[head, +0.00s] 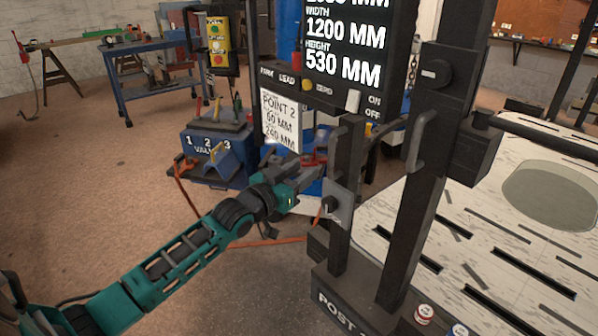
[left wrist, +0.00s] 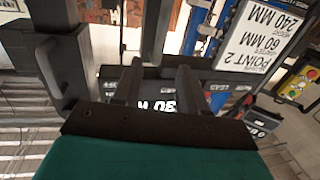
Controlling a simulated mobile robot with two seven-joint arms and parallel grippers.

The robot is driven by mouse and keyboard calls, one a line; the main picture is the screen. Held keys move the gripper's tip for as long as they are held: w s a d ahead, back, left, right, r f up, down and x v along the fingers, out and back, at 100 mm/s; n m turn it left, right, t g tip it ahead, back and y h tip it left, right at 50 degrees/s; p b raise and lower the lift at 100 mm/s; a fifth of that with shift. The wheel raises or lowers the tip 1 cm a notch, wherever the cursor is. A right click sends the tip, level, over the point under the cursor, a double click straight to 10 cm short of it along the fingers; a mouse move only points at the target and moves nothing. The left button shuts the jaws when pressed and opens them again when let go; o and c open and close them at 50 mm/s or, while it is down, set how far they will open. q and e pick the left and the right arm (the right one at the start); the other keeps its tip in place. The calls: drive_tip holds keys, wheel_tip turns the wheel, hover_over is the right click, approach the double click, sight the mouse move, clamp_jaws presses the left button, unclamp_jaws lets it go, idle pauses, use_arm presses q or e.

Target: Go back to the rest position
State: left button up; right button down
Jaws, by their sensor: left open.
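My left arm comes in from the lower left in the head view, teal and dark grey. Its gripper (head: 318,170) is in front of the dark post, below the display panel and beside the white sheet reading POINT 2. In the left wrist view the two dark fingers of the left gripper (left wrist: 158,72) stand apart, with nothing seen between them but a dark surface with white lettering behind. My right gripper is in neither view.
A dark post frame (head: 410,200) with handles stands close to the left gripper. The display panel (head: 345,45) and POINT 2 sheet (head: 280,118) are behind. A slotted white table (head: 470,240) is at right, a blue valve box (head: 215,150) at left. Floor at lower left is clear.

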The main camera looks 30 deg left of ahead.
use_arm(q)
drive_tip(key=shift+s, duration=0.15)
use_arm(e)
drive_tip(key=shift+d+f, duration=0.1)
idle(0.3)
use_arm(q)
drive_tip(key=s+d+f+g+p, duration=0.1)
drive_tip(key=s+d+f+g, duration=0.1)
drive_tip(key=s+d+f, duration=0.2)
drive_tip(key=s+d+f+g+p, duration=0.2)
drive_tip(key=s+d+f, duration=0.3)
drive_tip(key=s, duration=0.8)
drive_tip(key=s+d+f+g+p, duration=0.1)
drive_tip(key=s+d+f+g, duration=0.2)
drive_tip(key=s+f, duration=0.6)
drive_tip(key=shift+s+d+m+y, duration=0.2)
drive_tip(key=shift+d+m+y, duration=0.2)
drive_tip(key=shift+d, duration=0.65)
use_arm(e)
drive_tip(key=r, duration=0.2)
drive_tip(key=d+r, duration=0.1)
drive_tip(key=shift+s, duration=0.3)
use_arm(q)
drive_tip(key=shift+p, duration=0.3)
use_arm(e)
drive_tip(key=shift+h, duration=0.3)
